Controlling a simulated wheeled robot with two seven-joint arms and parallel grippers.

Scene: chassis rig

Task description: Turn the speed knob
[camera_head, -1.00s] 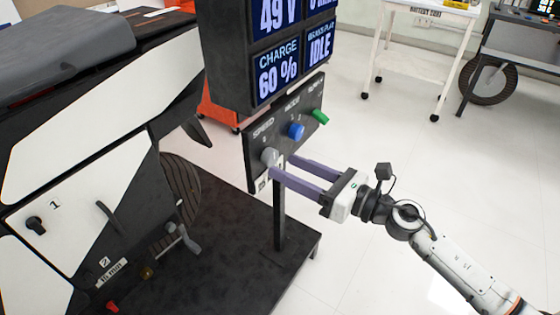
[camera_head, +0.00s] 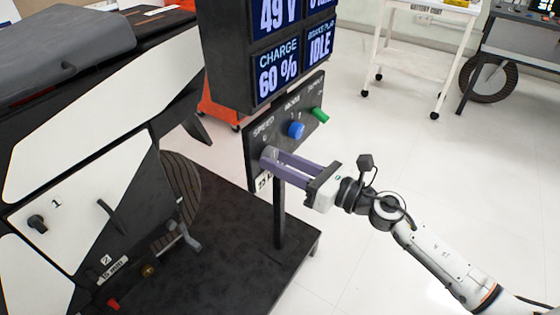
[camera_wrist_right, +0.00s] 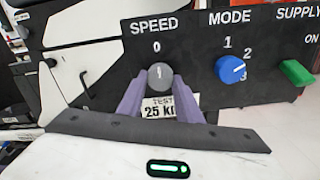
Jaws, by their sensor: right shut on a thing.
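The grey speed knob (camera_wrist_right: 160,76) sits under the SPEED label on the black control panel (camera_wrist_right: 195,85) in the right wrist view. Its pointer mark is near the top, under the 0. My right gripper (camera_wrist_right: 155,85) has one purple finger on each side of the knob and is shut on it. In the head view the right gripper (camera_head: 268,158) reaches the panel (camera_head: 310,100) from the right, and its fingers mostly hide the knob. My left gripper is not in view.
Right of the speed knob are a blue mode knob (camera_wrist_right: 230,69) and a green supply switch (camera_wrist_right: 296,73). A display screen (camera_head: 280,60) stands above the panel. A motorbike-like vehicle (camera_head: 90,120) fills the left, on a dark platform (camera_head: 240,240).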

